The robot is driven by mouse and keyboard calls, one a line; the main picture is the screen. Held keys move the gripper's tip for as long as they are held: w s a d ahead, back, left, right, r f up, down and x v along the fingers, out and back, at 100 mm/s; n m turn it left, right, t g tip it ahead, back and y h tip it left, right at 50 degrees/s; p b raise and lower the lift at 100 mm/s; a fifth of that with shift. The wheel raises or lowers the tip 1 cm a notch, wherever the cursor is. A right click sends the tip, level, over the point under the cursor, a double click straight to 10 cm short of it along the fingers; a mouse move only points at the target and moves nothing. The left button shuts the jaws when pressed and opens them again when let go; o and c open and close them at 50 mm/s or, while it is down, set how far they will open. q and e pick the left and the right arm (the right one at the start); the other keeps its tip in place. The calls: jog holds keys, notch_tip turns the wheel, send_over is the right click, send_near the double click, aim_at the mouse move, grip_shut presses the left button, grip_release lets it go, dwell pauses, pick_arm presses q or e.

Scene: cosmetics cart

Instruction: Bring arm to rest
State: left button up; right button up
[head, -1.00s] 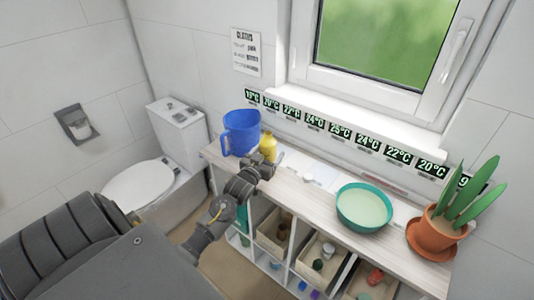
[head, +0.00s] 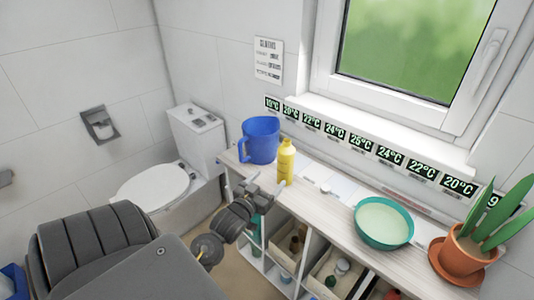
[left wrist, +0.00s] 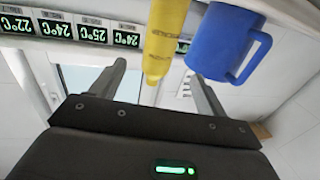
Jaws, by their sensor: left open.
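My left gripper (head: 268,190) is open and empty at the front edge of the shelf top, just in front of the yellow bottle (head: 286,162). In the left wrist view its two fingers (left wrist: 158,85) stand apart. The yellow bottle (left wrist: 164,40) shows beyond them, with the blue jug (left wrist: 226,42) to its right. In the head view the blue jug (head: 260,140) stands upright behind and left of the bottle. My right gripper is not in view.
A teal bowl (head: 384,222) and a potted plant (head: 462,258) stand farther right on the wooden shelf top (head: 330,208). Bins (head: 335,272) sit in the compartments below. A window and a strip of temperature labels (head: 362,144) are behind. A toilet (head: 150,187) stands at left.

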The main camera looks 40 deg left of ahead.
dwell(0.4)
pick_arm(q)
jog(key=s+d+f+m+g+h, duration=0.2)
jog(key=s+d+f+g, duration=0.4)
jog(key=s+d+f, duration=0.3)
jog(key=s+d+f+m+g+h, duration=0.1)
jog(key=s+d+f+g, duration=0.3)
jog(key=s, duration=0.3)
jog(key=s+d+f+m+g+h, duration=0.1)
jog(key=s+d+f+g, duration=0.1)
jog(key=s+d+g, duration=0.4)
jog(key=s+f, duration=0.2)
jog(key=f, duration=1.1)
jog(key=s+f, duration=0.2)
jog(key=f, duration=1.2)
jog(key=s+a+f+m, duration=0.1)
jog(key=s+a+f, duration=0.2)
jog(key=s+f, duration=1.1)
jog(key=shift+s+a+f+g, duration=0.2)
jog(key=shift+s+g, duration=0.1)
jog(key=shift+s, duration=0.45)
